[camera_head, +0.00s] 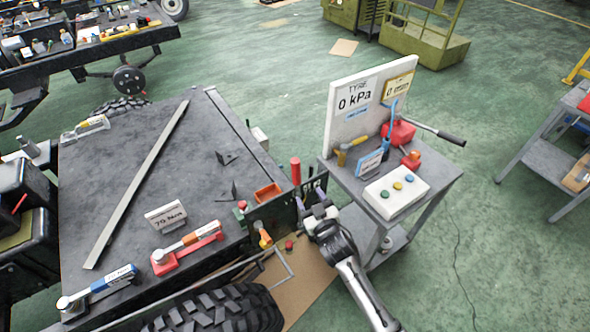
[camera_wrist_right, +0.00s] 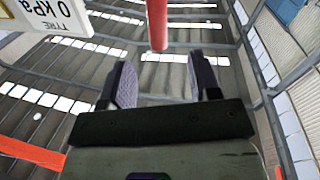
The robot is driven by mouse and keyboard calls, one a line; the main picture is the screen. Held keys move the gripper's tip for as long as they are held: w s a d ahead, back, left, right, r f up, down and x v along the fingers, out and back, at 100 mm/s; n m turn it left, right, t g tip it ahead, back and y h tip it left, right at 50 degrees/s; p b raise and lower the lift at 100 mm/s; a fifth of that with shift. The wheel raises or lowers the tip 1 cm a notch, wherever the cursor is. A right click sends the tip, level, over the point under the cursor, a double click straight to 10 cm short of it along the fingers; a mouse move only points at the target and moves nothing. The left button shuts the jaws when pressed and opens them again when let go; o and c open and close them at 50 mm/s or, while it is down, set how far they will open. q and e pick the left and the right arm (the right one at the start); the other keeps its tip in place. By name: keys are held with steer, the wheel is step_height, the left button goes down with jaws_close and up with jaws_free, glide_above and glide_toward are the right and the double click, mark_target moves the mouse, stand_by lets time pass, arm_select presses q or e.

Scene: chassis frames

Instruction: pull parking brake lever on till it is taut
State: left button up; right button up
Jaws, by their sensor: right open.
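The lever with a red grip (camera_head: 296,171), which looks like the parking brake lever, stands upright at the right edge of the dark chassis bench, beside a dark bracket plate. My right gripper (camera_head: 311,199) is open just below and to the right of the red grip. In the right wrist view, the red grip (camera_wrist_right: 157,25) shows beyond the open fingers (camera_wrist_right: 161,78), roughly in line with the gap between them. I cannot tell its exact distance. Nothing is between the fingers. The lever's lower part is hard to make out. My left gripper is not in view.
A grey cart (camera_head: 440,180) right of my arm carries a tyre pressure board (camera_head: 350,125), a button box (camera_head: 396,190) and a red pump. A tyre (camera_head: 225,310) is below.

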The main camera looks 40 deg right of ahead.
mark_target(294, 167)
steer(key=w+d+m, duration=0.1)
steer(key=w+d, duration=0.2)
steer(key=w, duration=1)
steer(key=shift+w+d+m+b, duration=0.2)
steer(key=shift+d+m+b, duration=0.15)
steer(key=shift+b, duration=0.1)
steer(key=shift+f, duration=0.1)
steer(key=shift+c, duration=0.2)
jaws_close()
